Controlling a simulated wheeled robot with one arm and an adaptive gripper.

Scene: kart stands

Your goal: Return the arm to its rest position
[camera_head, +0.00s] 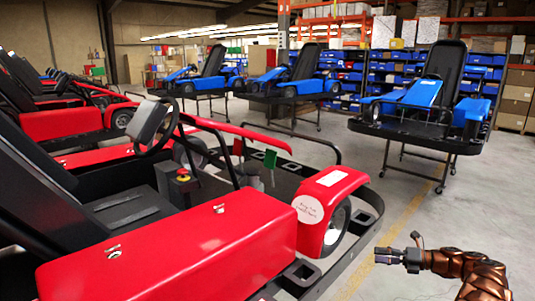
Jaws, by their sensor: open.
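My gripper (388,256) is at the lower right in the head view, at the end of my copper-coloured arm. It points left and looks small; its fingers are apart and hold nothing. It shows against the grey floor, to the right of the front bumper of the nearest red kart (190,250). I see a gap in the picture between the gripper and that kart's black frame. The arm's base end is cut off by the bottom edge.
The near red kart fills the lower left, with a round sticker, a steering wheel (155,123) and a red stop button (183,175). More red karts (60,122) stand behind. Blue karts (422,92) sit on wheeled stands. Open floor (470,205) lies at right.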

